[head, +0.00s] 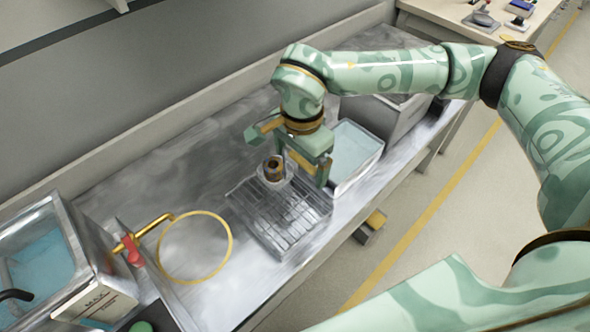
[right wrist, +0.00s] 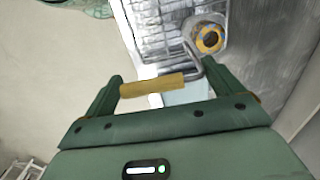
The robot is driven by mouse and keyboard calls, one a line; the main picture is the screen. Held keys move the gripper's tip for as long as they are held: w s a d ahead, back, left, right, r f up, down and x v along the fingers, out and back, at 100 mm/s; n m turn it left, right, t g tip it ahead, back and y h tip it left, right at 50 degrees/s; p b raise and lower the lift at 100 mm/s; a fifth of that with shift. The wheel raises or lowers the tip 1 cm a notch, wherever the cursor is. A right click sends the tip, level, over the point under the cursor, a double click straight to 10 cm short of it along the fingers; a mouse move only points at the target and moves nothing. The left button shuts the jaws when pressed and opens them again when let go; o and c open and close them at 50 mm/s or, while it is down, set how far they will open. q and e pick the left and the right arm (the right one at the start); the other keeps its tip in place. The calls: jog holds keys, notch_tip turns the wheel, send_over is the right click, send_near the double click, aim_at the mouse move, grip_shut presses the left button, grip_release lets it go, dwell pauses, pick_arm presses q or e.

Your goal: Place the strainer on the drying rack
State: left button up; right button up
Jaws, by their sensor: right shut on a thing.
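My right gripper (head: 293,157) is shut on the yellow handle of the strainer, which also shows between the fingers in the right wrist view (right wrist: 152,87). A bent metal rod joins the handle to the strainer's small pale basket, which holds a brown and yellow ring-shaped piece. In the head view the strainer (head: 273,171) is at the far edge of the drying rack, a grey wire grid (head: 283,222). The rack also shows in the right wrist view (right wrist: 150,30). I cannot tell whether the basket touches the rack. My left gripper is not in view.
A gold hoop (head: 231,240) with a red clamp (head: 132,250) lies left of the rack. A metal tank of blue liquid (head: 45,258) stands at far left. An open blue-filled basin (head: 354,148) is right of the gripper. Bare metal counter (head: 160,190) lies behind the rack.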

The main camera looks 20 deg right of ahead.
jog(key=shift+w+a+f, duration=0.1)
jog(key=shift+w+f, duration=0.6)
jog(key=shift+f, duration=0.15)
jog(key=shift+w+f+b, duration=0.15)
jog(key=shift+f+b, duration=0.5)
jog(key=shift+f, duration=1.1)
jog(key=o, duration=1.2)
jog(key=shift+c, duration=0.2)
notch_tip(320, 180, up, 12)
jog(key=p, duration=0.2)
jog(key=shift+p, duration=0.3)
